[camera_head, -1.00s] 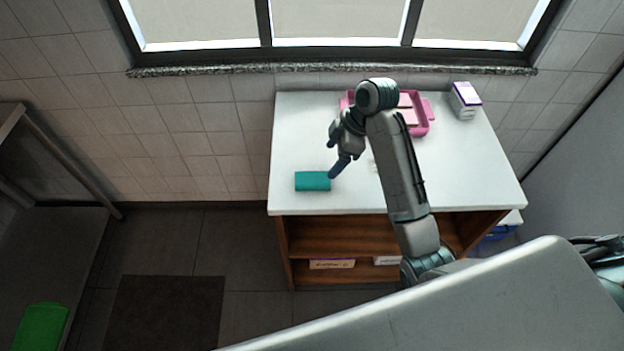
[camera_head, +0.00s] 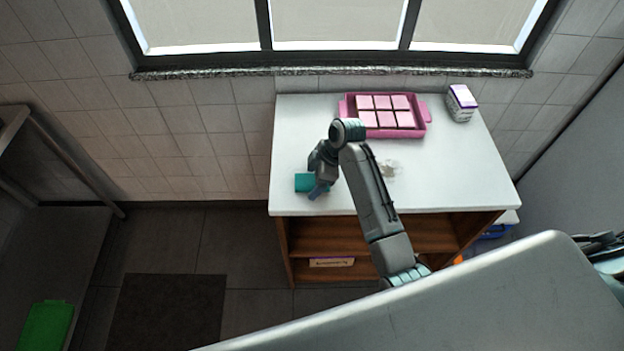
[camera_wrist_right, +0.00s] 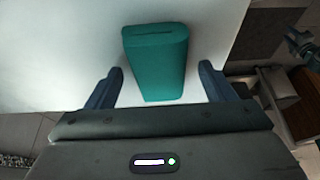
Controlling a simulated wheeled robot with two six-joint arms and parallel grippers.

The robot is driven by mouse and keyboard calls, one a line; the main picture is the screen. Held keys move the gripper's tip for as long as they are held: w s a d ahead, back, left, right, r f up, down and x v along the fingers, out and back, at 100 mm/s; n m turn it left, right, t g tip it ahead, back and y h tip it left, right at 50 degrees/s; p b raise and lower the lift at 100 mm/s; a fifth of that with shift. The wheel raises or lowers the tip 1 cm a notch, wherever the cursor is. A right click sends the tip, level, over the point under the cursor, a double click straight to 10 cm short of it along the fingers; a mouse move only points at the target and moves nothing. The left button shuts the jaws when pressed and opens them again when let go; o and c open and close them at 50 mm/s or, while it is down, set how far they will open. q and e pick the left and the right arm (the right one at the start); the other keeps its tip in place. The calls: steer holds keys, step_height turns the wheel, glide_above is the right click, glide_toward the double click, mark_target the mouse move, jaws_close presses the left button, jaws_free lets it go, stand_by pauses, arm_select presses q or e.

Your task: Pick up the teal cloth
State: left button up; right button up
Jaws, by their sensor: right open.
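The teal cloth (camera_head: 304,183) is a folded block lying on the white tabletop near its front left corner. It also shows in the right wrist view (camera_wrist_right: 156,62), between and ahead of the two blue fingers. My right gripper (camera_head: 318,192) is above the cloth and hides its right part in the head view. In the right wrist view my right gripper (camera_wrist_right: 162,88) is open, with one finger on each side of the cloth and a gap on both sides. My left gripper is not seen.
A pink tray (camera_head: 424,131) with several pink squares stands at the back of the table (camera_head: 465,165). A white and purple box (camera_head: 461,104) stands at the back right. A small clear item (camera_head: 389,169) lies mid-table. Shelves are below.

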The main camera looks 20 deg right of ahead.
mark_target(309, 183)
steer(key=shift+f, duration=0.15)
stand_by(0.4)
steer(key=c, duration=1.1)
steer(key=shift+o, duration=0.2)
steer(key=shift+r, duration=0.3)
steer(key=r+b, duration=0.1)
steer(key=s+r+b, duration=0.1)
steer(key=r, duration=0.1)
steer(key=s+r+b, duration=0.1)
steer(key=s, duration=1.4)
steer(key=shift+a+r, duration=0.4)
steer(key=shift+a, duration=0.05)
